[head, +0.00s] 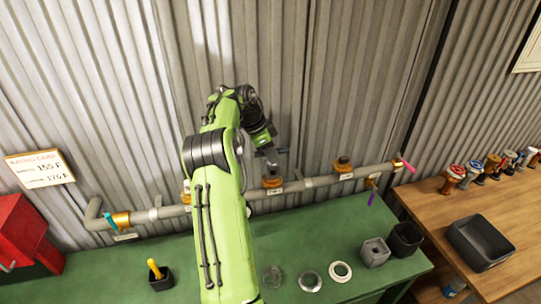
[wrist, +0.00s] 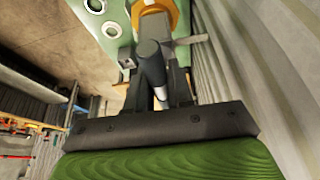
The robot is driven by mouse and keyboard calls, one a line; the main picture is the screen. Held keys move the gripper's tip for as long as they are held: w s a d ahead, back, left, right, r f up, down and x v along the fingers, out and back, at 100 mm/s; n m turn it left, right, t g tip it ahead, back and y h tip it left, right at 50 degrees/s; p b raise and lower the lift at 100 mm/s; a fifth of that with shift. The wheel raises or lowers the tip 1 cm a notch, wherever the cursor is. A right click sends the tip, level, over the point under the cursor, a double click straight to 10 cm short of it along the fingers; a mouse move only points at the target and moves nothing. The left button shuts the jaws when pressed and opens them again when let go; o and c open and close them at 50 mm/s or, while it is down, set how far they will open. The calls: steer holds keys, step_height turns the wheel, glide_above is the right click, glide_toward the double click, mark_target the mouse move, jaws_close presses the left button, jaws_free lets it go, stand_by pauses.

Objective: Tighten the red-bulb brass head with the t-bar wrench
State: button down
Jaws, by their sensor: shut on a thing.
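My gripper (head: 268,150) is above the middle of the grey pipe, partly hidden by my green arm. In the wrist view my gripper (wrist: 155,92) is shut on a dark grey cylindrical bar (wrist: 150,62), which looks like the t-bar wrench. An orange-brass fitting (wrist: 156,14) lies just beyond the bar. In the head view a brass fitting (head: 272,182) sits on the pipe below my gripper. Whether the wrench touches it cannot be told. No red bulb shows clearly on it; its top is small and partly covered.
The pipe (head: 320,181) runs along the corrugated wall above a green bench (head: 330,230). Another brass fitting (head: 343,166) sits to the right. Dark cups (head: 405,239) and pale rings (head: 341,271) stand on the bench. Several coloured-top heads (head: 472,171) and a black tray (head: 480,242) are on the wooden table.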

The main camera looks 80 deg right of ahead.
steer(key=shift+r+p, duration=1)
steer(key=shift+r, duration=3.75)
